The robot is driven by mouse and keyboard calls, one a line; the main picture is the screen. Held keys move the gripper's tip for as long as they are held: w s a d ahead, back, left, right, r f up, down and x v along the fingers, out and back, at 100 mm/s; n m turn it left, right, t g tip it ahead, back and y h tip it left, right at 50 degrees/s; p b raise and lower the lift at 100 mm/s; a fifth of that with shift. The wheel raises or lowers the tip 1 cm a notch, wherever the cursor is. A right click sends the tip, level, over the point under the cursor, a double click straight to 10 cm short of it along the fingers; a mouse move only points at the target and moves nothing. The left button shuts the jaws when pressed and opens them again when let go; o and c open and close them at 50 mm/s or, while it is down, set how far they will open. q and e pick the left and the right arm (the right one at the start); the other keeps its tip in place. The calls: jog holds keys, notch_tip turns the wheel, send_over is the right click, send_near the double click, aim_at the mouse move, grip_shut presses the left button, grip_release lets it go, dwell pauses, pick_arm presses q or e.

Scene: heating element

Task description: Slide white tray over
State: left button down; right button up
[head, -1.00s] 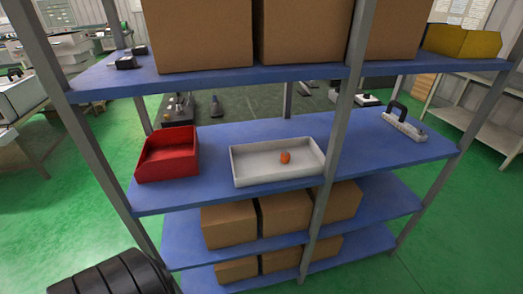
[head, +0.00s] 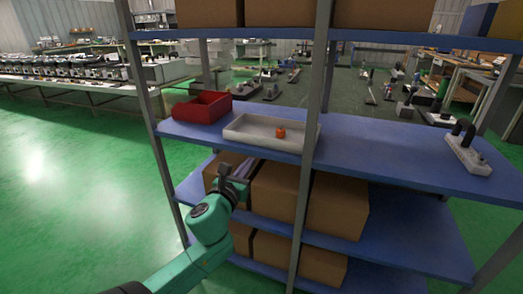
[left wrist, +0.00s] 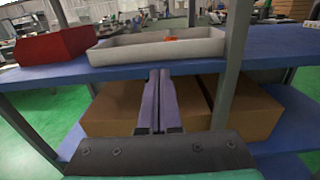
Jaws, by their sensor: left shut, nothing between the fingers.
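The white tray (head: 252,137) sits on the blue middle shelf (head: 385,160), behind the grey front post in the head view. A small orange-red object (head: 281,132) lies in it. The tray also shows in the left wrist view (left wrist: 130,50), above and beyond my fingers. My left gripper (head: 243,168) is shut and empty, in front of the shelf and a little below its surface, apart from the tray. Its two purple fingers are together in the left wrist view (left wrist: 158,78). My right gripper is not in view.
A red bin (head: 202,107) stands left of the tray. Grey posts (head: 312,120) rise at the shelf front. Cardboard boxes (head: 330,205) fill the shelf below. A white fixture with dark handles (head: 467,153) stands at the right; the shelf between it and the tray is clear.

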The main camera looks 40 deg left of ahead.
pick_arm(q)
send_near(263, 143)
jog(key=x, duration=0.6)
jog(key=shift+w+r, duration=0.1)
jog(key=shift+w, duration=0.1)
jog(key=shift+w+a, duration=0.15)
jog(key=shift+w, duration=0.15)
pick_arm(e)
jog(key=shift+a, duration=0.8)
